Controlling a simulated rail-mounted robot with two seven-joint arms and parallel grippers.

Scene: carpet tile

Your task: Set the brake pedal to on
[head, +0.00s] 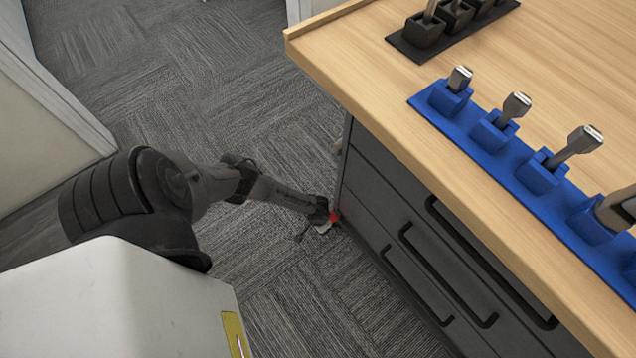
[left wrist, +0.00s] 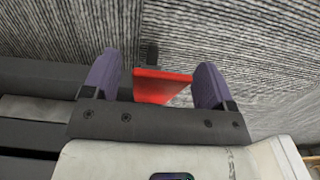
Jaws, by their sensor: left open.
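My left gripper (head: 322,226) reaches down to the pedal at the cabinet's foot. It also shows in the left wrist view (left wrist: 158,62), open, with gaps between each finger and the pedal. The gripper partly hides the pedal in the head view. I cannot tell the pedal's setting. My right gripper is not in view.
The dark drawer cabinet (head: 392,240) with bar handles stands right of my left arm under a wooden top (head: 400,110). A blue rack (head: 468,125) with several tools and a black rack (head: 410,48) stand on top. Carpet left of the cabinet is clear.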

